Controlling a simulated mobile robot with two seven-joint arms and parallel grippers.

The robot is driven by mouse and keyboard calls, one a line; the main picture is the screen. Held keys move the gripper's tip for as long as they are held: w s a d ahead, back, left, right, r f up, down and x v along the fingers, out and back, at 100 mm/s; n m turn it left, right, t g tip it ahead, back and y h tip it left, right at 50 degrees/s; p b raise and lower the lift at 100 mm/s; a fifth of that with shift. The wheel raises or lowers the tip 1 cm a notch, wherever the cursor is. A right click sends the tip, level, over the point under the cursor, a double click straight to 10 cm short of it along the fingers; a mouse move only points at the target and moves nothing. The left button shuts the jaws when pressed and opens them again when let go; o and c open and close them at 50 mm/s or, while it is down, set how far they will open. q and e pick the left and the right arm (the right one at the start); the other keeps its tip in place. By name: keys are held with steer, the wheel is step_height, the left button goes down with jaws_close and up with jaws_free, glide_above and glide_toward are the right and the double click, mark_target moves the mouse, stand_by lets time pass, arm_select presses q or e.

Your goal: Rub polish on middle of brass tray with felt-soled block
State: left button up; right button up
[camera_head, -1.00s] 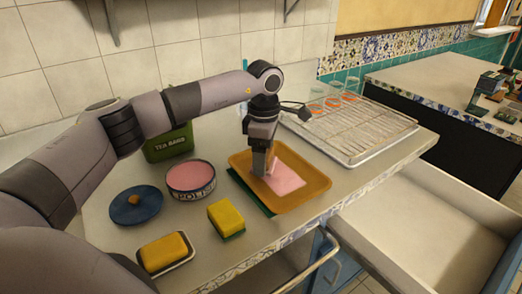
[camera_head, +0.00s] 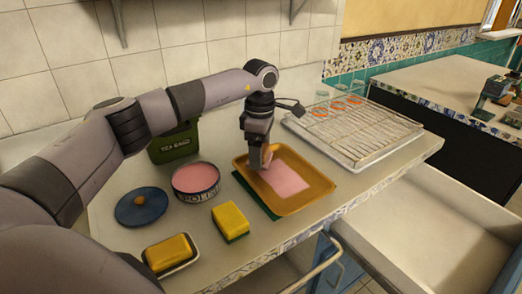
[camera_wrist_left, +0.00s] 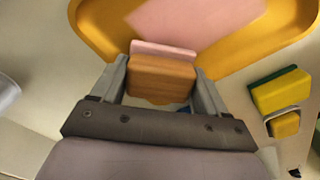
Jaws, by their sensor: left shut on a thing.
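The brass tray (camera_head: 315,200) lies on the counter with a pink patch of polish (camera_head: 288,181) over its middle. My left gripper (camera_head: 262,163) is over the tray's left part. In the left wrist view my left gripper (camera_wrist_left: 162,80) is shut on the wooden block (camera_wrist_left: 160,78), whose felt sole (camera_wrist_left: 164,50) looks pink. The block is beside the pink patch; whether its sole touches the tray cannot be told. The open polish tin (camera_head: 196,181) stands left of the tray, full of pink polish. My right gripper is not in view.
A blue lid (camera_head: 141,206), a yellow-green sponge (camera_head: 230,221) and a soap dish with a yellow bar (camera_head: 170,253) stand near the counter's front left. A green tea bags box (camera_head: 174,143) is behind the tin. A wire rack (camera_head: 355,127) is right of the tray. An open drawer (camera_head: 430,220) juts out front right.

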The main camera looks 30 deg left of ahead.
arm_select(q)
steer(key=shift+r+p, duration=2.25)
steer(key=shift+r, duration=0.6)
steer(key=shift+r+p, duration=1.2)
steer(key=shift+r, duration=0.35)
steer(key=shift+f, duration=0.1)
steer(key=shift+d, duration=0.1)
